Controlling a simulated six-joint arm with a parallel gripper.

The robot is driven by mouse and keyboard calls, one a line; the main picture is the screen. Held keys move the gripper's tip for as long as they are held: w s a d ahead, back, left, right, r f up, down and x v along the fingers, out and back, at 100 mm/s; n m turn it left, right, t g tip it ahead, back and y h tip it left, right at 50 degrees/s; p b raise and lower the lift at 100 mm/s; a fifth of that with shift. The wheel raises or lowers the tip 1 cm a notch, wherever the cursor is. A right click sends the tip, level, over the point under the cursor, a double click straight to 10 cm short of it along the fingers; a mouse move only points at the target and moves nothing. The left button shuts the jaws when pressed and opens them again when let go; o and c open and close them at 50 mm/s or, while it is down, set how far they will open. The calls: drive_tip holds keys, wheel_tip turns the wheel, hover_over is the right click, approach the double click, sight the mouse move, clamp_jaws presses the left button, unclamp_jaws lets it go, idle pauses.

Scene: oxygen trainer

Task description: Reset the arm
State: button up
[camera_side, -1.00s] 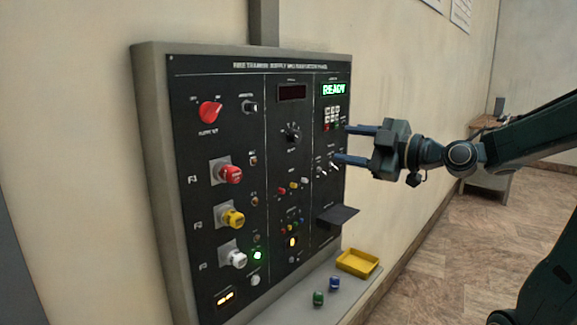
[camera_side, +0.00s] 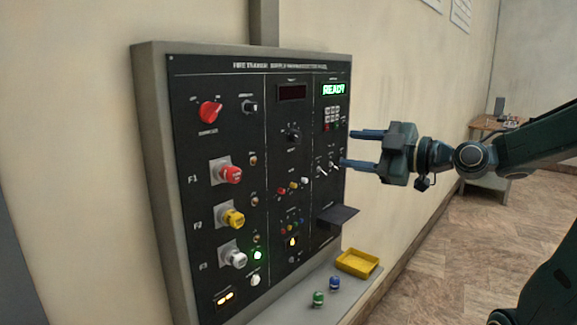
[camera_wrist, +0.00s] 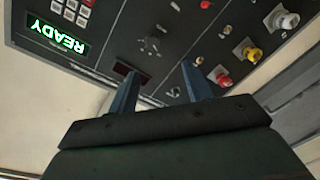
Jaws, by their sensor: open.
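My gripper (camera_side: 366,149) is open and empty in the side view. Its two blue fingers point left toward the right part of the panel, near the keypad and toggle switches. Whether the fingertips touch the panel cannot be told. In the wrist view my gripper (camera_wrist: 160,85) shows two parted fingers with nothing between them. The black control panel (camera_side: 215,145) stands upright on the wall. Its green READY display (camera_side: 333,90) is lit and also shows in the wrist view (camera_wrist: 58,35), upside down.
The panel carries red, yellow and white knobs (camera_side: 232,217) on the left. A dark shelf (camera_side: 338,216) juts out at the lower right. Below are a yellow tray (camera_side: 357,263), a green piece (camera_side: 318,299) and a blue piece (camera_side: 335,284). A table (camera_side: 490,126) stands behind my arm.

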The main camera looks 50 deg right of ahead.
drive_tip(key=s+a+f+m+g, duration=0.5)
drive_tip(key=s+a+f+g, duration=0.3)
drive_tip(key=a+f+g, duration=0.15)
drive_tip(key=s+f+m+g+h, duration=0.1)
drive_tip(key=s+f+m+g, duration=0.1)
drive_tip(key=s+m, duration=0.3)
drive_tip(key=s, duration=0.2)
drive_tip(key=shift+s+d+f, duration=0.25)
drive_tip(key=shift+s+d, duration=0.05)
drive_tip(key=shift+s, duration=0.05)
idle(0.5)
